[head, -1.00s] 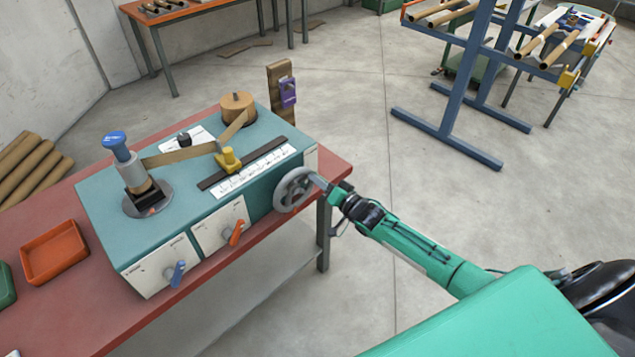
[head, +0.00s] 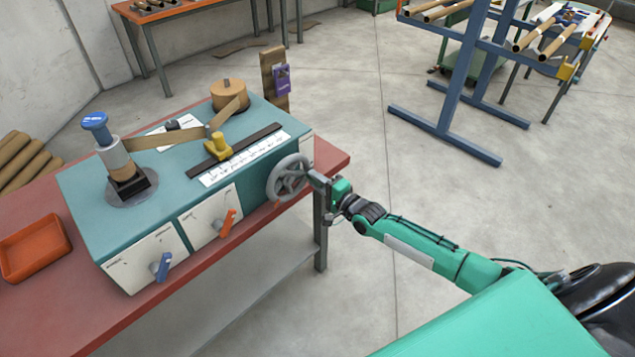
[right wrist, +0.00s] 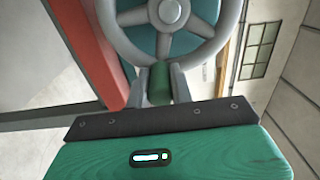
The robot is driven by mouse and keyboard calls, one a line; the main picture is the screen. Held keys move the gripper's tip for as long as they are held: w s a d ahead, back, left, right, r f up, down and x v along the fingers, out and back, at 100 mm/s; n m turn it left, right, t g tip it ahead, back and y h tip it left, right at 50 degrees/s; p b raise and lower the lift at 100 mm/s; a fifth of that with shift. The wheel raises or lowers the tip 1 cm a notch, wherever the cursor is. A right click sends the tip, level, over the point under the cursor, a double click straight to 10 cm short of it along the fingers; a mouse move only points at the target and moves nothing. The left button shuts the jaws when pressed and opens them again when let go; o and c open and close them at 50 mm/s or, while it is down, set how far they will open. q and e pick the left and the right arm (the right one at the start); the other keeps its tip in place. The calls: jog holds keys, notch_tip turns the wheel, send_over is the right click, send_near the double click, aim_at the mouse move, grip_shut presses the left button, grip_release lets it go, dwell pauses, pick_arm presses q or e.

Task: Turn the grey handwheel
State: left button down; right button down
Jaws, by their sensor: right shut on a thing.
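The grey handwheel (head: 273,182) is a spoked wheel on the right end of the teal winder (head: 172,187). My left gripper is not in view.
The winder stands on a red bench (head: 334,152) with an orange tray (head: 34,248) at the left. An orange lever (head: 227,222) and a blue lever (head: 161,266) stick out of its front. A blue rack (head: 452,110) stands behind. The floor right of the bench is clear.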

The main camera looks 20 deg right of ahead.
jog(key=shift+f, duration=0.15)
dwell(0.4)
jog(key=c, duration=1.2)
grip_release()
jog(key=shift+c, duration=0.2)
jog(key=b+v, duration=0.2)
jog(key=v, duration=1.2)
jog(key=shift+w+a, duration=0.1)
